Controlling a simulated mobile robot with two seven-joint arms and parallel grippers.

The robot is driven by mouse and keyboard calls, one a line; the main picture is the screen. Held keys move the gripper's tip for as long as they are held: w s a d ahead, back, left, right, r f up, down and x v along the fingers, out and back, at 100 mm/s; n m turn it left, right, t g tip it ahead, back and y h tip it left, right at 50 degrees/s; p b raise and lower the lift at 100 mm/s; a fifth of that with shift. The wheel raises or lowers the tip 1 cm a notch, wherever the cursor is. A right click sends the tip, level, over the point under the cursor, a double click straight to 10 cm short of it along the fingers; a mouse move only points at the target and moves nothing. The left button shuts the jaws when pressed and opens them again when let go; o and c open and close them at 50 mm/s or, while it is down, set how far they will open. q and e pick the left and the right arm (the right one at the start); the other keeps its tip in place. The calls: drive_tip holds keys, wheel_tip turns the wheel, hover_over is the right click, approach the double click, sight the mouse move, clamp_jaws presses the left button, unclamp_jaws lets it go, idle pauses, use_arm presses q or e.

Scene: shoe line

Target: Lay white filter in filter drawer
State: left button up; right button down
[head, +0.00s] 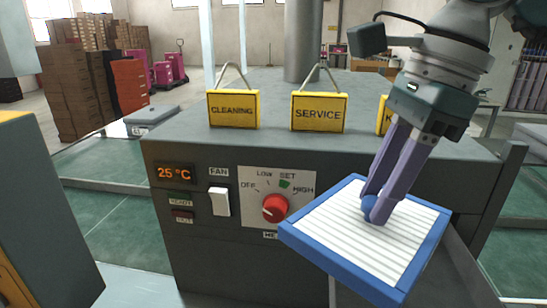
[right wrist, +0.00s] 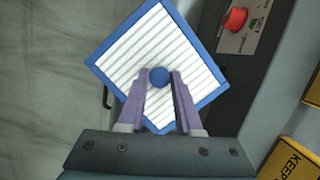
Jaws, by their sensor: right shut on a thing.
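The white filter (head: 350,240) is a square pleated panel with a blue frame and a round blue knob in its middle. My right gripper (head: 377,212) is shut on that knob and holds the filter tilted in front of the grey machine's right side. In the right wrist view, both fingers of my right gripper (right wrist: 160,78) close on the knob, and the white filter (right wrist: 135,50) spans the upper middle. Grey metal and a dark handle show beside and behind the filter; the filter drawer is mostly hidden, and I cannot tell its state. My left gripper is out of view.
The grey machine (head: 190,265) has a red knob (head: 275,208), a white fan switch (head: 219,201) and a 25 °C display. Yellow signs (head: 318,112) stand on its top. A dark grey panel (head: 50,230) with yellow stands at the left.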

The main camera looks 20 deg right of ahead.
drive_tip(key=d+m+t+h, duration=0.2)
drive_tip(key=d+m, duration=0.7)
drive_tip(key=m, duration=0.2)
wheel_tip(320, 180, down, 11)
drive_tip(key=b, duration=0.6)
drive_tip(key=shift+r+b, duration=0.2)
drive_tip(key=shift+b, duration=0.15)
drive_tip(key=shift+f+b, duration=0.3)
drive_tip(key=shift+f, duration=0.15)
drive_tip(key=shift+f+b, duration=0.65)
drive_tip(key=c, duration=0.5)
unclamp_jaws()
